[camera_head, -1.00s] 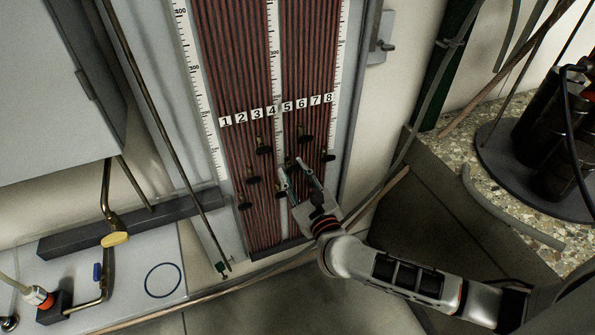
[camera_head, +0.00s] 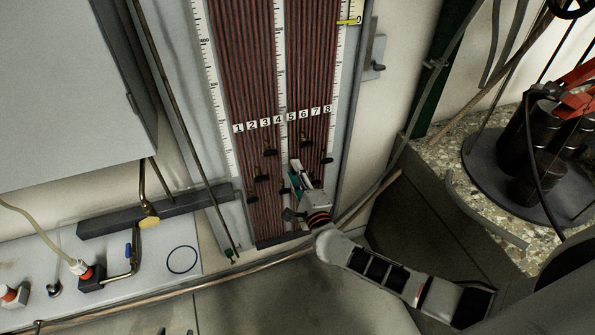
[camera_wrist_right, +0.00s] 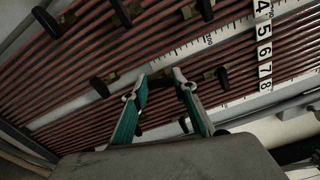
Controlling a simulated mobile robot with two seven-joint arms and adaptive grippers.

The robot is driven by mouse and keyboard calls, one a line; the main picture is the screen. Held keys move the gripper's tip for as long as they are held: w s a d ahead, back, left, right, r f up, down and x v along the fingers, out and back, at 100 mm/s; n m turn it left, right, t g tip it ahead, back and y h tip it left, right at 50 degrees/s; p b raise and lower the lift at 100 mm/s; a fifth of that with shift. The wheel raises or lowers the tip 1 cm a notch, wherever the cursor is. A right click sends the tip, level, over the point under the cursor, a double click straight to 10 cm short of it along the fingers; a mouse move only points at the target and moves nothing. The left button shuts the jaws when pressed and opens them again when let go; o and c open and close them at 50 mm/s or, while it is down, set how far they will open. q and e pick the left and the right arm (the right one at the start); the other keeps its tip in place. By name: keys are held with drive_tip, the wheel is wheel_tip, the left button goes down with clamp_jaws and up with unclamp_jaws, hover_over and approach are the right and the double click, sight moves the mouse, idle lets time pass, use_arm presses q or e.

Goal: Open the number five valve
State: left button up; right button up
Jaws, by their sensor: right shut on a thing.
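The tube board (camera_head: 300,60) carries a row of number labels 1 to 8 (camera_head: 283,121), with small dark-handled valves below on the red-brown tubes. My right gripper (camera_head: 296,168) is at the board below labels 4 to 6, its fingers pointing up at the tubes. In the right wrist view its teal fingers (camera_wrist_right: 155,86) are around a valve at the board, and a brass fitting (camera_wrist_right: 160,74) shows between the tips. The gripper largely hides this valve, so its handle angle is unclear. Its place below label 5 (camera_head: 292,117) fits the number five valve. My left gripper is not seen.
Neighbouring valves stand close on both sides, such as one at the upper right (camera_head: 305,143), one at the far right (camera_head: 327,160) and one at the left (camera_head: 260,177). A grey cabinet (camera_head: 70,90) is at left. A round dark base with cylinders (camera_head: 530,170) stands at right.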

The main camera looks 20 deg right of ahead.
drive_tip(key=n+p, duration=0.1)
drive_tip(key=n, duration=0.2)
drive_tip(key=shift+p, duration=0.4)
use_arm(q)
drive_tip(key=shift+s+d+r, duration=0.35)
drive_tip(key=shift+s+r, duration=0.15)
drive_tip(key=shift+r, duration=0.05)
use_arm(e)
drive_tip(key=shift+f+n, duration=0.1)
drive_tip(key=shift+n, duration=0.4)
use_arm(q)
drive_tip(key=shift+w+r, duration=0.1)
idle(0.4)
use_arm(e)
drive_tip(key=o, duration=1.1)
drive_tip(key=s, duration=1.2)
drive_tip(key=shift+d, duration=0.2)
